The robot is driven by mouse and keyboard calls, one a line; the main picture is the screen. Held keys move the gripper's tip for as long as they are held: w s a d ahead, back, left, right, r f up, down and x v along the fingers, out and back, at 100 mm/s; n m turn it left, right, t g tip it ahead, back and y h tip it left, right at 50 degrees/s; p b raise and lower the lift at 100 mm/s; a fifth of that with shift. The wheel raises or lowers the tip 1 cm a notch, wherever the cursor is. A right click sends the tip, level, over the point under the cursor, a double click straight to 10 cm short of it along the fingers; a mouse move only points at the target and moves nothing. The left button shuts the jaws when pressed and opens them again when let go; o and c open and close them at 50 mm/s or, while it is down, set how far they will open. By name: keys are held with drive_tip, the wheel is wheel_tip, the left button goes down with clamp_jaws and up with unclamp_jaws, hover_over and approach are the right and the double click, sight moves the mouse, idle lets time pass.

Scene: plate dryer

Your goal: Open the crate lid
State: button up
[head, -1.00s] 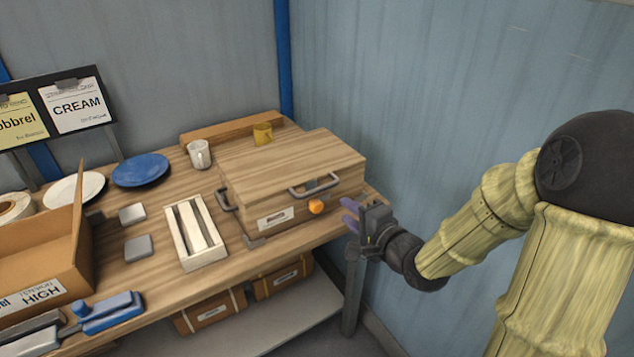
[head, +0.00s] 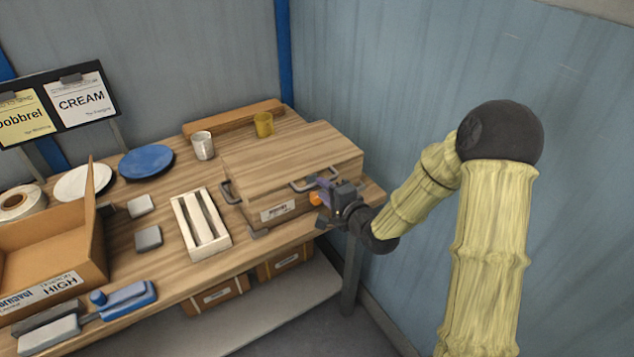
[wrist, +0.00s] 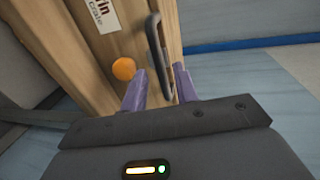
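The wooden crate (head: 245,185) stands on the right part of the workbench, with its plank lid (head: 290,148) lying flat and closed on top. A metal handle (head: 303,186) on the front is partly hidden by my gripper in the head view. In the wrist view the handle (wrist: 157,50) reaches toward the space between my purple fingers. My gripper (wrist: 160,85) is open, its fingers apart on either side of the handle's near end. I cannot tell if they touch it. An orange knob (wrist: 124,69) sits on the crate front beside the left finger.
A white mug (head: 203,146) and a yellow mug (head: 263,124) stand behind the crate. A slatted white tray (head: 181,220) is to its left. A cardboard box (head: 98,250) stands further left. The blue wall (head: 450,70) rises on the right.

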drive_tip(key=x, duration=0.4)
drive_tip(key=shift+w, duration=0.1)
clamp_jaws()
